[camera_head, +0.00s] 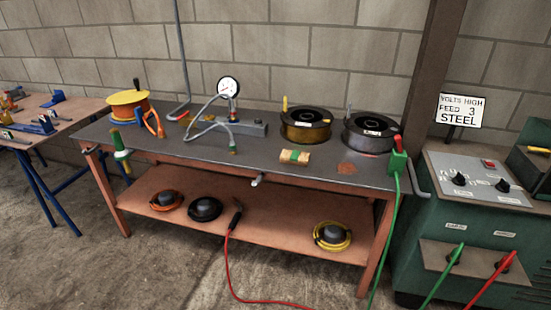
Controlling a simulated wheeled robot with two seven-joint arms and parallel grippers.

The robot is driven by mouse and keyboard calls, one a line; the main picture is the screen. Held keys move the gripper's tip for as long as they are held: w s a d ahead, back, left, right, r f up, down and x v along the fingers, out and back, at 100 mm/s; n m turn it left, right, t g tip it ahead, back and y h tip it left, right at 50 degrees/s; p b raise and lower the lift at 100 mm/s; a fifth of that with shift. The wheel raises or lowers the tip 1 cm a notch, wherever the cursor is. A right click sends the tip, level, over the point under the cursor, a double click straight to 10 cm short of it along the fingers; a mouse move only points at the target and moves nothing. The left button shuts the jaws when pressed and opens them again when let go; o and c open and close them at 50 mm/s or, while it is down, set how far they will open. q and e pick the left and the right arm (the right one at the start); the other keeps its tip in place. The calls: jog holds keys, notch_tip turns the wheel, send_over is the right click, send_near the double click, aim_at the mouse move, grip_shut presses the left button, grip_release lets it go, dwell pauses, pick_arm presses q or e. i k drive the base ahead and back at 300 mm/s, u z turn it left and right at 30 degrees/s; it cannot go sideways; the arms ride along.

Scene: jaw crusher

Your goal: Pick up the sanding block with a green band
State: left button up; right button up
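The sanding block with a green band (294,156) lies flat on the dark top of the workbench (240,150), near the front edge and right of the middle. It is a small tan block with the green band around its middle. Nothing touches it from above. Neither of my grippers shows in the head view.
Two dark wire spools (306,125) (371,131) stand behind the block. A pressure gauge (229,87) with a hose stands left of them, with an orange reel (130,104) farther left. A green clamp (398,160) grips the right edge. A green welding machine (470,215) stands right.

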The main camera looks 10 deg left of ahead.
aim_at(297, 157)
jog(key=u, duration=1.1)
jog(key=i, duration=1.85)
jog(key=z, duration=2.95)
